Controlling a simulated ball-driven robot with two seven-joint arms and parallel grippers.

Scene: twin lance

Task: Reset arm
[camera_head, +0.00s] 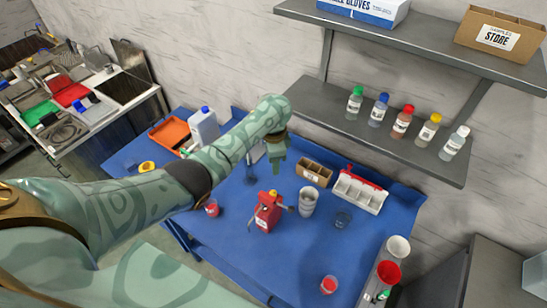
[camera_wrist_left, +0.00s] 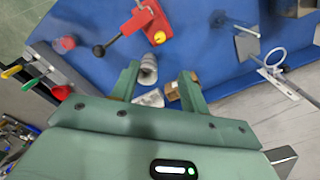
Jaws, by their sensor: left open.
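My left arm reaches in from the left in the head view, across the blue table (camera_head: 300,262). My left gripper (camera_head: 278,160) hangs at the end of this arm, above the back part of the table. In the left wrist view the gripper (camera_wrist_left: 160,82) has its two green fingers spread apart, with no object held between them. Beyond the fingers are a grey-white cup (camera_wrist_left: 148,70) and a small cardboard box (camera_wrist_left: 173,91). My right gripper shows in neither view.
A shelf (camera_head: 330,117) with several capped bottles juts out to the right of the arm.

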